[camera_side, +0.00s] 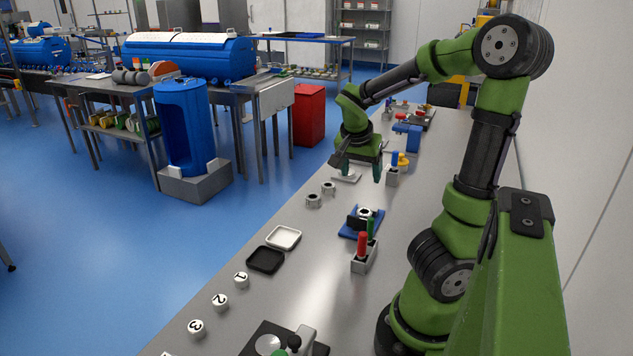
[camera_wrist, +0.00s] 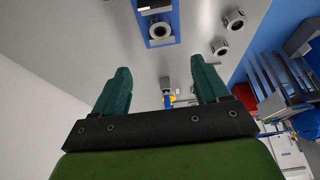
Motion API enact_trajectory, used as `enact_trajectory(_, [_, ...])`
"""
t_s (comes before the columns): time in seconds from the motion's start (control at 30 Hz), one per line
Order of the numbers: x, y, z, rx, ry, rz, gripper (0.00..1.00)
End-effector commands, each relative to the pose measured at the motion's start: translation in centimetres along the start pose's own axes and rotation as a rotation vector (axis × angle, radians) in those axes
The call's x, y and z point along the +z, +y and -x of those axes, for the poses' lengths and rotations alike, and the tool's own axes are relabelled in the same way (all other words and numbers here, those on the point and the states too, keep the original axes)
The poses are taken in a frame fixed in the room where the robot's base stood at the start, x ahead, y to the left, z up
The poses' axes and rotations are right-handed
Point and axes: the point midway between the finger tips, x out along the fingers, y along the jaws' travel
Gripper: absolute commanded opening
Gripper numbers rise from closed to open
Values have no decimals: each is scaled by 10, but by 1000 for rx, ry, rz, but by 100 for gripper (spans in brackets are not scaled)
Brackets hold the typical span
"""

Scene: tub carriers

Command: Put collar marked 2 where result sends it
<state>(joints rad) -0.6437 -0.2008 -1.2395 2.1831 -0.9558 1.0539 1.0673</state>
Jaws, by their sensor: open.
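A white round piece marked 2 (camera_side: 220,302) stands on the bench at the lower left, between like pieces marked 1 (camera_side: 241,280) and 3 (camera_side: 196,328). Two grey metal ring-shaped pieces (camera_side: 313,201) (camera_side: 329,187) stand farther along; they also show in the wrist view (camera_wrist: 235,19) (camera_wrist: 220,48). No mark is readable on them. Another ring (camera_side: 364,212) sits in a blue fixture (camera_side: 349,233), seen in the wrist view (camera_wrist: 147,41) too. My gripper (camera_side: 362,174) is open and empty above the bench, beyond the rings, far from the piece marked 2.
A black tray (camera_side: 265,261) and a white tray (camera_side: 283,238) lie near the bench's left edge. A grey block with red and green pegs (camera_side: 364,261) stands beside the blue fixture. A dark plate with a lever (camera_side: 307,334) is at the front. More fixtures (camera_side: 408,132) stand at the far end.

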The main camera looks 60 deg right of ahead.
Motion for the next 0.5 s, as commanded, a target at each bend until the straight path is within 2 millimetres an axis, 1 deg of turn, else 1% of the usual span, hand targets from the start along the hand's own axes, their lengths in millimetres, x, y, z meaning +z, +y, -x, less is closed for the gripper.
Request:
enact_trajectory(0.2, [2,1,-15,10,-7,-1,74])
enact_trajectory(0.5, [-1,2,-40,4,2,-8,74])
